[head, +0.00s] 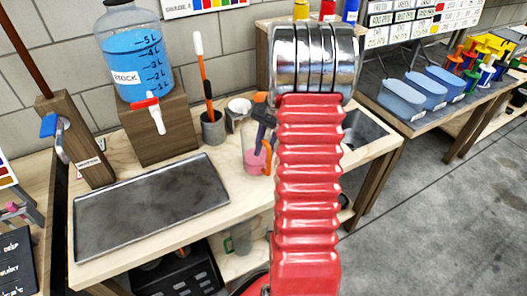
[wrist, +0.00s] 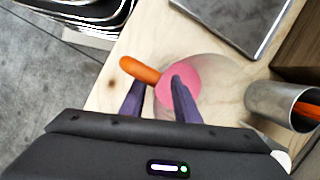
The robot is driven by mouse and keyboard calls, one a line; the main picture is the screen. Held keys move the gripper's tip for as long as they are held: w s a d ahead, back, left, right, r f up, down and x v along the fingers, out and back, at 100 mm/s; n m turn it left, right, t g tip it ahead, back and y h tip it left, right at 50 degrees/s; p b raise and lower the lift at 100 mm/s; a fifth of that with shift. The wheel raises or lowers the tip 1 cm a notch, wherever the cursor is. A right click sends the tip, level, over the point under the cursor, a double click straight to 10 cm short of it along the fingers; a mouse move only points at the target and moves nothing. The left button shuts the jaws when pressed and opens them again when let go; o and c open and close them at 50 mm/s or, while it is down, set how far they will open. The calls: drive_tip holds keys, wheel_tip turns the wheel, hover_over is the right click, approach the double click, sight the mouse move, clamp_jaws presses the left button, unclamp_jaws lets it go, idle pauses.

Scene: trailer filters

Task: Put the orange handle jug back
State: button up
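The clear jug (head: 254,157) with pink liquid in it stands on the wooden bench, partly hidden behind my red arm in the head view. In the wrist view the jug (wrist: 219,77) shows from above, with its orange handle (wrist: 139,69) on the left side. My gripper (wrist: 157,92) is open, its two purple fingers apart at the jug's near side. One fingertip is close to the handle and the other overlaps the pink liquid. I cannot tell whether either touches the jug. In the head view my gripper (head: 262,122) is just above the jug, partly hidden by my arm.
A metal cup (head: 212,127) with an orange-handled tool stands left of the jug. A flat metal tray (head: 150,205) lies at the front left. A stock bottle (head: 130,60) with a tap sits on a wooden block behind. A sink (head: 365,130) is at right.

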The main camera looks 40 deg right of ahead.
drive_tip(key=v, duration=1.2)
idle(0.6)
